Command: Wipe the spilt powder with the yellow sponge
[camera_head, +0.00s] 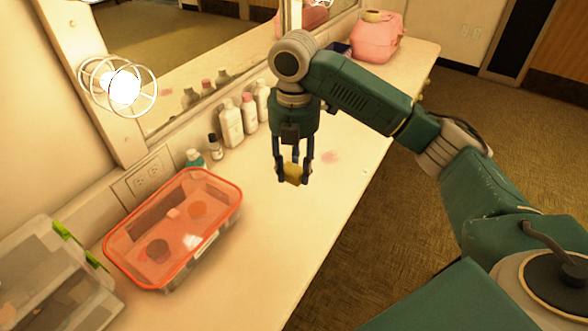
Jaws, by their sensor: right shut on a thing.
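The yellow sponge (293,174) is between the fingers of my right gripper (293,172), which is shut on it and points down over the counter. I cannot tell whether the sponge touches the counter. A faint pink patch of spilt powder (331,157) lies on the counter just right of the gripper and a little farther back. My left gripper is not in view.
A clear box with an orange rim (120,256) stands on the counter (265,262) at front left, beside a clear case with green clips (48,280). Several bottles (231,124) line the mirror. A pink case (377,40) stands at the far end. The counter's front edge is bare.

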